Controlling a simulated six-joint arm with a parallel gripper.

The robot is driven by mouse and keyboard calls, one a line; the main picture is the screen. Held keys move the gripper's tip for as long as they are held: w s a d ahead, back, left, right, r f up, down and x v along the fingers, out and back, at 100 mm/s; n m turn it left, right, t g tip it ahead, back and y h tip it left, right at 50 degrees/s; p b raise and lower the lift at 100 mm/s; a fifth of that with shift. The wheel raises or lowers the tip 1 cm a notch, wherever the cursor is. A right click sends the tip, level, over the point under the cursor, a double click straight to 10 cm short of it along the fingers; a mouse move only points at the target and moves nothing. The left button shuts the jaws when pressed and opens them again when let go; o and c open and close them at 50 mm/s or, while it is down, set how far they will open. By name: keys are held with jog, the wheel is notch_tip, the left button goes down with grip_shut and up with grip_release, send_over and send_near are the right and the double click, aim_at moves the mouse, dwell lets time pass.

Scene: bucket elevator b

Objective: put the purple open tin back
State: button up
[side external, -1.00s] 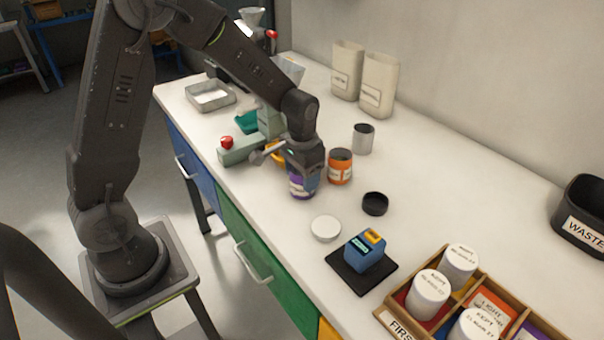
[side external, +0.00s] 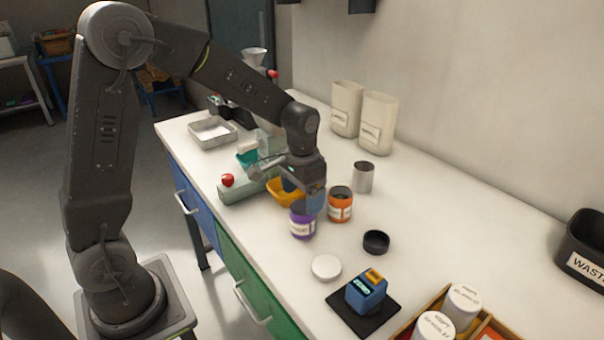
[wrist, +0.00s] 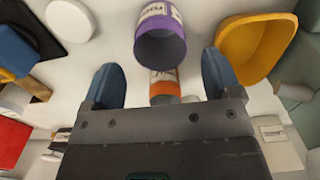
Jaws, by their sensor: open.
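The purple open tin (side external: 302,224) stands upright on the white bench, with a white label on its side. In the wrist view the purple tin (wrist: 163,40) shows its open mouth, beyond and between my fingertips. My gripper (side external: 314,202) is just above the tin, its blue fingers pointing down. In the wrist view my gripper (wrist: 163,78) has its fingers wide apart with nothing held between them. An orange tin (side external: 340,206) stands close to the right of the purple one.
A yellow scoop-like tray (side external: 285,193) lies behind the purple tin. A black cap (side external: 376,242), a white lid (side external: 326,267) and a blue device (side external: 366,290) on a black pad are in front. A wooden divided box (side external: 432,318) with white-lidded jars stands lower right. Bench right of the cap is clear.

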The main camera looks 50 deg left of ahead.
jog(key=s+d+r+t, duration=0.2)
jog(key=s+r, duration=0.5)
jog(key=r, duration=0.5)
jog(key=s+d+t, duration=0.2)
jog(key=s+t, duration=0.1)
jog(key=s, duration=0.8)
jog(key=shift+s+d+r, duration=0.15)
jog(key=shift+d+r, duration=0.15)
jog(key=shift+r, duration=0.05)
jog(key=shift+c, duration=0.2)
